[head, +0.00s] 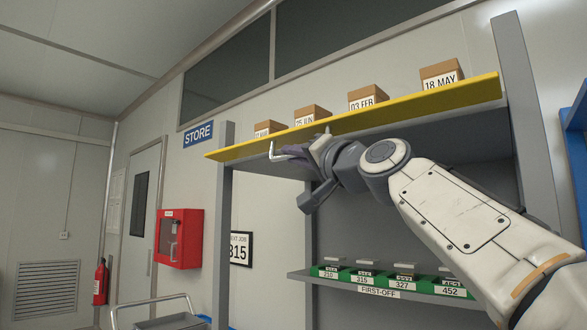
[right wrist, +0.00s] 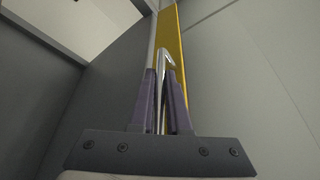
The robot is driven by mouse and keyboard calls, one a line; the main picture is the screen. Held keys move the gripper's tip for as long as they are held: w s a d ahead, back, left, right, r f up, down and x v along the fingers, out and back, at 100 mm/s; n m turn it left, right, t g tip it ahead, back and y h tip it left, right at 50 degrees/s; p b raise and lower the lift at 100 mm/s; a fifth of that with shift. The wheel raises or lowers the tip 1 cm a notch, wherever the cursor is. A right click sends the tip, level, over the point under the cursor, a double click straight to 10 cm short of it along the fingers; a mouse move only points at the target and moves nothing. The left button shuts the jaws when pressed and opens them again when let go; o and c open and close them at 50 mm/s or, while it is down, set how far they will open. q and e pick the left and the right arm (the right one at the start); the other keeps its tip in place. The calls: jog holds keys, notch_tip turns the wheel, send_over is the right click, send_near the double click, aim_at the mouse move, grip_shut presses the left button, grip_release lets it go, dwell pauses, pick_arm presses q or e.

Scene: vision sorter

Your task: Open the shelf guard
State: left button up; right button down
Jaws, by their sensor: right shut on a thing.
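The shelf guard is a long yellow bar (head: 400,113) along the front of the upper shelf. It slants up to the right in the head view and also shows in the right wrist view (right wrist: 171,28). A bent metal handle (head: 272,151) hangs below its left part. My right gripper (head: 288,152) reaches up from the right, and its purple fingers are shut on the handle. In the right wrist view the handle (right wrist: 164,58) runs up between the fingertips. My left gripper is not in view.
Several dated cardboard boxes (head: 368,97) stand behind the guard on the upper shelf. A lower shelf (head: 300,274) holds green numbered bins. Grey uprights (head: 224,200) flank the unit. A red wall cabinet (head: 180,238) and a trolley (head: 165,322) are at left.

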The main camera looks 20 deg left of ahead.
jog(key=shift+w+f+n+y+b, duration=0.2)
jog(key=shift+n+y+b, duration=0.15)
jog(key=shift+n, duration=0.15)
jog(key=c, duration=0.9)
grip_release()
jog(key=b+v, duration=0.8)
jog(key=v, duration=0.2)
jog(key=shift+s+d, duration=0.15)
jog(key=shift+d, duration=0.1)
